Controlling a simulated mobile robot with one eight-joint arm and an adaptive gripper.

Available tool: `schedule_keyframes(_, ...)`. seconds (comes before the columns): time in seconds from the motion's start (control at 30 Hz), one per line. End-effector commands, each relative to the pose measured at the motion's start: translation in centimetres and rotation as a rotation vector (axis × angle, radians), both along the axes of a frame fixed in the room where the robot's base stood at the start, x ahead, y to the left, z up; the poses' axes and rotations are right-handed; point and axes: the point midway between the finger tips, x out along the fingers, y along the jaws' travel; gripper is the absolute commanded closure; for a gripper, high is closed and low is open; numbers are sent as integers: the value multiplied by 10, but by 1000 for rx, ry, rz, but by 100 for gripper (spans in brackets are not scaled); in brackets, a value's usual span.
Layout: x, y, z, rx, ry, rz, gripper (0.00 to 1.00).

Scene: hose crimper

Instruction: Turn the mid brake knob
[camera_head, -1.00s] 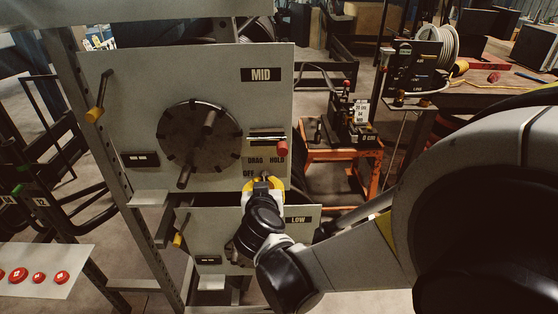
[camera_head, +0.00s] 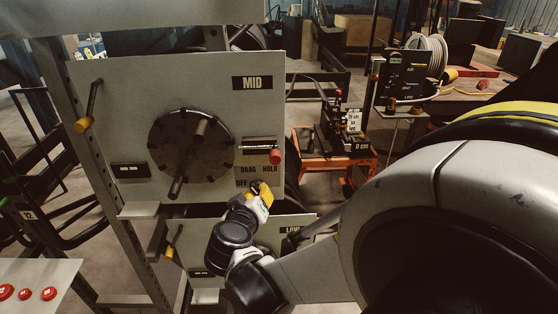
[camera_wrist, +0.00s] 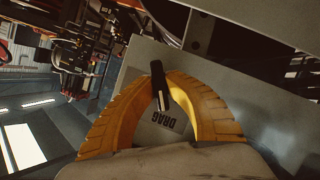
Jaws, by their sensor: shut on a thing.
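The mid brake knob (camera_wrist: 158,82) is a small black knob with a pale stripe, seen in the wrist view between the two yellow fingers of my gripper (camera_wrist: 162,78). The fingers close around it near their tips. An upside-down DRAG label (camera_wrist: 170,121) shows between the fingers. In the head view my gripper (camera_head: 261,190) is at the lower right corner of the grey MID panel (camera_head: 110,90), just below the DRAG and HOLD labels and right of OFF. There the fingers and wrist hide most of the knob.
A dark round reel hub (camera_head: 190,150) with a protruding handle sits on the MID panel. A red-tipped lever (camera_head: 275,157) is just above my gripper, and a yellow-handled lever (camera_head: 83,124) is at far left. The LOW panel (camera_head: 205,235) lies below. An orange cart (camera_head: 325,165) stands to the right.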

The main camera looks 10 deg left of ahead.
Motion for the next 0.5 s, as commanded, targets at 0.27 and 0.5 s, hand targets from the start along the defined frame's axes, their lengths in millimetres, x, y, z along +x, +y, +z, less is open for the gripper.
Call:
schedule_keyframes(0.27,2,1,2,-2,-6,3,100)
schedule_keyframes(0.5,1,1,2,0,-4,2,65)
